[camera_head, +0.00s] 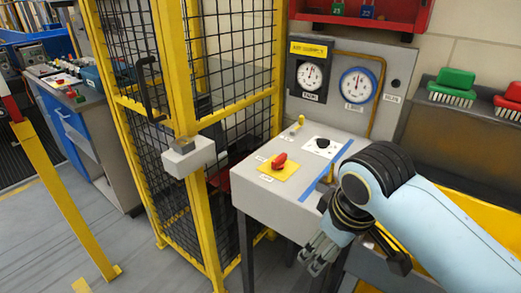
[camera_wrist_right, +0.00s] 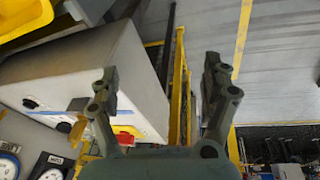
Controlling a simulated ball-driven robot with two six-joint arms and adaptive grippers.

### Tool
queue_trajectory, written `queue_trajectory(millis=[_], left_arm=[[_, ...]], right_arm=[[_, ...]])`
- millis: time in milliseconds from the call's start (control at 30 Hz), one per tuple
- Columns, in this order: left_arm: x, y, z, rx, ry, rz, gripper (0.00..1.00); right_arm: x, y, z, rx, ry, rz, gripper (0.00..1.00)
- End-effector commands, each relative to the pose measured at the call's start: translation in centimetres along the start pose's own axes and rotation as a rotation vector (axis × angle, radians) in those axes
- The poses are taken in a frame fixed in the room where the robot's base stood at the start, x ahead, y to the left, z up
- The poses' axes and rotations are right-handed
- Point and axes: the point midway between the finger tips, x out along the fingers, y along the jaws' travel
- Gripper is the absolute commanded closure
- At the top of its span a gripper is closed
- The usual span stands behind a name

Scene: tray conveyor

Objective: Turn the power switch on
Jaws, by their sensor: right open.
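A red rotary switch (camera_head: 279,161) sits on a yellow plate (camera_head: 272,172) on top of a grey control box (camera_head: 252,192). Its small labels are too small to read, so I cannot be sure that it is the power switch. A red part also shows in the right wrist view (camera_wrist_right: 125,131), partly behind a finger. My right gripper (camera_head: 314,262) is open and empty, in front of and to the right of the box, below its top. Its two fingers stand wide apart in the right wrist view (camera_wrist_right: 160,82). My left gripper is not in view.
A black knob (camera_head: 322,143) and a yellow lever (camera_head: 298,123) are also on the box top. Two gauges (camera_head: 311,76) hang behind. A yellow-framed mesh cage (camera_head: 180,100) stands close on the left. Brushes (camera_head: 453,87) lie at right.

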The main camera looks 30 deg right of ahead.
Motion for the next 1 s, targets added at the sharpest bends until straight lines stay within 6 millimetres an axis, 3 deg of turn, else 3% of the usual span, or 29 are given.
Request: queue_trajectory(millis=[133, 367, 567, 700, 800, 1000], left_arm=[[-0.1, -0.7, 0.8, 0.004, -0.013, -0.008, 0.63], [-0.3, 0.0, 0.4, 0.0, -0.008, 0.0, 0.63], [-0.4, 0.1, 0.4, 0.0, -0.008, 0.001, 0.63], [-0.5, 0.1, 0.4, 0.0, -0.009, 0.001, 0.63], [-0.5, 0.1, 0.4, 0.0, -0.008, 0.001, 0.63], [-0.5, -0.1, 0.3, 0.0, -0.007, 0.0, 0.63]], right_arm=[[0.9, 1.0, -2.5, -0.027, -0.022, -0.001, 0.19], [1.3, 3.0, -7.0, -0.071, -0.058, -0.007, 0.19], [1.4, 6.2, -13.9, -0.124, -0.111, -0.027, 0.19], [-0.4, 9.4, -20.3, -0.169, -0.16, -0.07, 0.19], [-2.3, 11.2, -23.6, -0.192, -0.186, -0.105, 0.19], [-4.6, 12.6, -26.4, -0.218, -0.208, -0.15, 0.19]])
